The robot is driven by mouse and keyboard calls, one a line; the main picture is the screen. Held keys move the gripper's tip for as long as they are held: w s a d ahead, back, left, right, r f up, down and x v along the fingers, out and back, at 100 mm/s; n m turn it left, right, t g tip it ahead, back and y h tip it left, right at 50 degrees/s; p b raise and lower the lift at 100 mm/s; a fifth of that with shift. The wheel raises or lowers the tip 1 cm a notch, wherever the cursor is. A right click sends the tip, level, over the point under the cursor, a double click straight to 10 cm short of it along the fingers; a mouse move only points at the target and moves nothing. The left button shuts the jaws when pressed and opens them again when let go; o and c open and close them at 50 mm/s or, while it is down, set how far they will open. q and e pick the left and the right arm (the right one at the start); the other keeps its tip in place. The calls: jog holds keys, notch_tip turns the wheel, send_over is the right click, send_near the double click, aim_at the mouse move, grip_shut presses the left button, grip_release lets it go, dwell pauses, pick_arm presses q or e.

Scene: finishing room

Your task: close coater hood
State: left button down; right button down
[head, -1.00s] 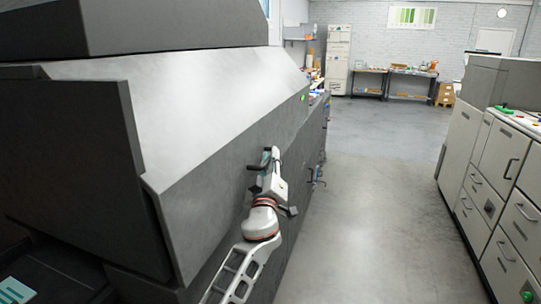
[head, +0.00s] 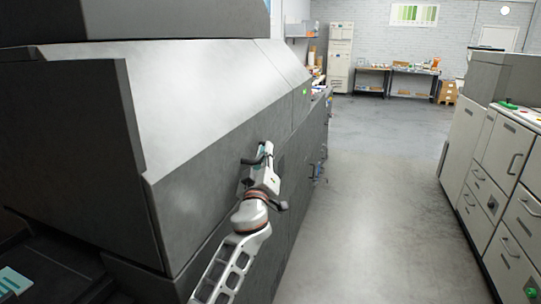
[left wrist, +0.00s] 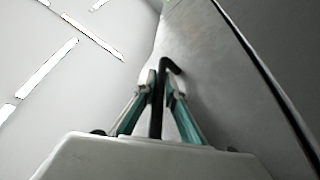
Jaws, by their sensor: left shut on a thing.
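The coater is the large dark grey machine filling the left of the head view. Its hood (head: 190,95) has a pale sloping top panel and a darker front face. A thin black handle (head: 250,161) sticks out from that front face. My left gripper (head: 264,154) is at the front face, shut on the handle. In the left wrist view the black handle (left wrist: 170,66) runs between the two teal-sided fingers of the gripper (left wrist: 161,85), beside a grey panel. I cannot tell from these views how far the hood stands open. My right gripper does not show.
A bank of pale grey cabinets (head: 500,180) with drawers and handles stands on the right. A clear concrete aisle (head: 365,210) lies between it and the coater. Workbenches (head: 400,70) and a tall cabinet (head: 341,55) stand at the far wall.

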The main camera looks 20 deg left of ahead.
pick_arm(q)
jog(key=shift+a+f, duration=0.25)
jog(key=shift+f, duration=0.05)
jog(key=c, duration=2.4)
grip_release()
jog(key=shift+a, duration=0.15)
jog(key=shift+o, duration=0.2)
jog(key=shift+s+d+f, duration=0.2)
jog(key=shift+s+f, duration=0.05)
jog(key=shift+s, duration=0.2)
jog(key=v, duration=1.1)
